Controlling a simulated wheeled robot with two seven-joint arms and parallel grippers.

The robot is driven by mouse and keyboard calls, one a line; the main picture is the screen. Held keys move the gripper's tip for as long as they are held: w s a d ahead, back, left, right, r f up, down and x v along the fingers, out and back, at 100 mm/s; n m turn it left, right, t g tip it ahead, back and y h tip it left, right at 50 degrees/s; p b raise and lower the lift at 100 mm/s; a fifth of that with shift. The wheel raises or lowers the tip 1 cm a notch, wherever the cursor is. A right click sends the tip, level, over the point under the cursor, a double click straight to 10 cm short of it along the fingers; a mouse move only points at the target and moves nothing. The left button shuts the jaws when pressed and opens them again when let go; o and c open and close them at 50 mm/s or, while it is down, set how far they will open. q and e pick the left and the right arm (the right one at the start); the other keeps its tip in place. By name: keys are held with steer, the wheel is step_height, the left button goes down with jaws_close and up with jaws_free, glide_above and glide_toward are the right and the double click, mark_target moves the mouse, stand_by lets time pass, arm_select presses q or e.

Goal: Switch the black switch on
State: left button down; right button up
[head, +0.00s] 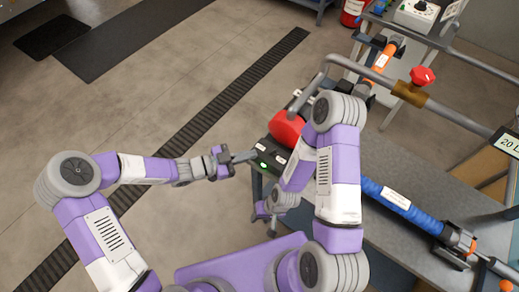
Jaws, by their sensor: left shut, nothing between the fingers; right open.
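A dark control panel (270,154) with small white labels and a lit green light (263,165) sits at the left end of the bench, beside a red pump housing (287,129). I cannot make out the black switch clearly; it is small or hidden at my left gripper's tip. My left gripper (253,155) is shut and empty, its tip at the panel's left edge, just above the green light in the picture; I cannot tell whether it touches. My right gripper (264,211) is open and empty, low beside the bench, partly hidden by my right arm.
Pipes run along the grey bench (400,168), with a red valve handle (423,77), a blue hose (400,200) and a display reading 20 (509,143). A white box with a black knob (419,6) stands at the back.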

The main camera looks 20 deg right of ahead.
arm_select(q)
steer(key=a+r+p, duration=0.1)
steer(key=a+r, duration=0.1)
steer(key=a, duration=0.6)
steer(key=shift+s+a+p, duration=0.3)
steer(key=shift+s, duration=0.1)
steer(key=a+f+n+t+y, duration=0.2)
steer(key=f+n+y, duration=0.2)
steer(key=f+n, duration=0.3)
steer(key=a+f+n+t+y, duration=0.3)
steer(key=f+n, duration=0.4)
steer(key=s+a+f+n+g+y, duration=0.2)
steer(key=s+f+n, duration=0.2)
steer(key=s, duration=0.2)
steer(key=s+a+f+n+g+y, duration=0.3)
steer(key=s+n, duration=0.1)
steer(key=s, duration=0.3)
steer(key=shift+s+a+f+n, duration=0.2)
steer(key=shift+a+f+n, duration=0.1)
steer(key=shift+a+f, duration=0.1)
steer(key=shift+d, duration=0.15)
